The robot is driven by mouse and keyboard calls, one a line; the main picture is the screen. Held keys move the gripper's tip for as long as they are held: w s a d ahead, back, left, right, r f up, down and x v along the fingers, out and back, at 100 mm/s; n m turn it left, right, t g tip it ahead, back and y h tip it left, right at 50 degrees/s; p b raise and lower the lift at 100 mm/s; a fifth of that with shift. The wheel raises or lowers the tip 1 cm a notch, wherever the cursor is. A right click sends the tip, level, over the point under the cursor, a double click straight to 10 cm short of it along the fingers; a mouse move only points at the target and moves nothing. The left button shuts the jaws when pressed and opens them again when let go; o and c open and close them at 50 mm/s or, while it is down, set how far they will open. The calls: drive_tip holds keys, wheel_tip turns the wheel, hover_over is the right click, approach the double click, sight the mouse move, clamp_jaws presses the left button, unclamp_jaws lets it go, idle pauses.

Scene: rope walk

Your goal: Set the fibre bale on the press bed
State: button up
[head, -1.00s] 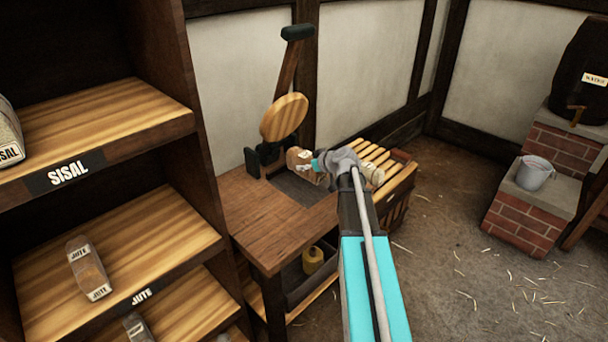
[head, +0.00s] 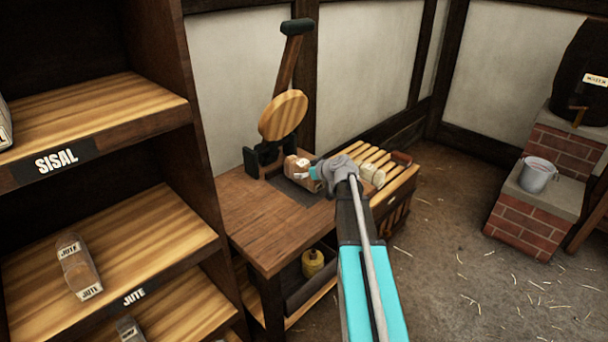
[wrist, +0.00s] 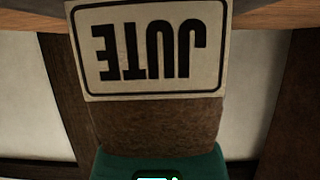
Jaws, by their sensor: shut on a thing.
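The fibre bale (head: 298,166) is a small brown block with a pale label, at the press in the head view. In the wrist view the bale (wrist: 155,122) fills the middle, and its label reads JUTE upside down. My gripper (head: 314,172) is shut on the bale, reaching it from the right; a teal finger pad (wrist: 160,163) shows below it. The press bed (head: 287,186) is a dark plate in the bench top, partly hidden by the bale. The bale is over or on the bed; I cannot tell whether it touches.
The press's round wooden plate (head: 284,115) and lever (head: 291,60) stand raised behind the bale. A slatted crate (head: 400,178) with a pale roll (head: 372,175) is close on the right. A shelf (head: 110,250) stands left. The bench's front top (head: 255,225) is clear.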

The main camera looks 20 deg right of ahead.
drive_tip(key=shift+f, duration=0.15)
drive_tip(key=o, duration=1.1)
drive_tip(key=shift+c, duration=0.2)
drive_tip(key=shift+r, duration=0.25)
drive_tip(key=p+v, duration=0.5)
drive_tip(key=v, duration=0.7)
drive_tip(key=shift+p, duration=0.35)
drive_tip(key=shift+f, duration=0.15)
